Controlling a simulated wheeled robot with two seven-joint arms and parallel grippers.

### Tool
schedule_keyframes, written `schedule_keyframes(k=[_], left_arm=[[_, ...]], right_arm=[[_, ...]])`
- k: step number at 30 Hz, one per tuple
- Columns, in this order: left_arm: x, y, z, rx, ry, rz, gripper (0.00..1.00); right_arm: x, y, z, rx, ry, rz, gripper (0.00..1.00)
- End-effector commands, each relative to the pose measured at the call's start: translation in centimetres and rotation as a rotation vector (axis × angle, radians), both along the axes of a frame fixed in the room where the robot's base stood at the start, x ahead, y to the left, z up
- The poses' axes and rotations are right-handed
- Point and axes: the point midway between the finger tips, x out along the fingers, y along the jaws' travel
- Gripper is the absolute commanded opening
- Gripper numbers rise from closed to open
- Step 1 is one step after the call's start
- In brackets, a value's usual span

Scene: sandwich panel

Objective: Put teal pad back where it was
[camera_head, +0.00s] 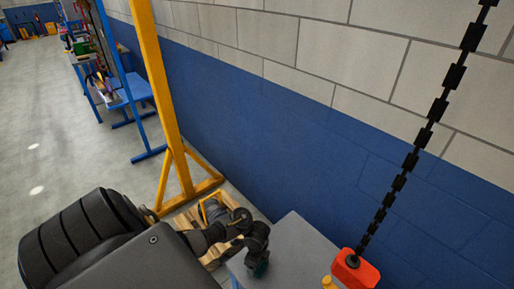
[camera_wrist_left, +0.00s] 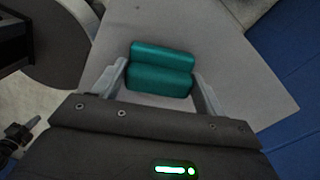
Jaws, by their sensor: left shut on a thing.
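The teal pad (camera_wrist_left: 160,80) shows in the left wrist view as two rounded teal faces with a dark line between them. My left gripper (camera_wrist_left: 159,68) is shut on it, one finger at each end. Behind the pad is a grey flat top (camera_wrist_left: 222,40); I cannot tell whether the pad touches it. In the head view my left gripper (camera_head: 259,264) is over the left part of the grey top (camera_head: 305,250), and only a small dark teal patch of the pad (camera_head: 261,269) shows. My right gripper is not in view.
A red-orange block (camera_head: 355,270) hangs on a black chain (camera_head: 405,165) at the right, near the grey top. A yellow post (camera_head: 160,80) and a wooden pallet (camera_head: 215,255) stand left of the top. A blue and grey wall (camera_head: 290,130) runs behind.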

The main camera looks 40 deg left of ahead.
Motion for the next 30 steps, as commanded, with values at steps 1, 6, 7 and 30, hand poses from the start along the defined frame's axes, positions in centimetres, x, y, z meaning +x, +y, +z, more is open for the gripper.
schedule_keyframes(k=[1,6,7,30], left_arm=[[0.0,0.0,-0.3,0.0,0.0,0.0,0.54],[0.0,0.0,-0.3,0.0,-0.001,0.001,0.51],[0.0,0.0,-0.3,0.0,-0.001,0.001,0.51],[0.1,-0.1,4.8,0.0,-0.003,-0.002,0.94]], right_arm=[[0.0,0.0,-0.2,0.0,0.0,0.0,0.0],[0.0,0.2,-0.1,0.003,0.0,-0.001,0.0],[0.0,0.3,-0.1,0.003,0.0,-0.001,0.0],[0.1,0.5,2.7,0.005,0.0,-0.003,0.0]])
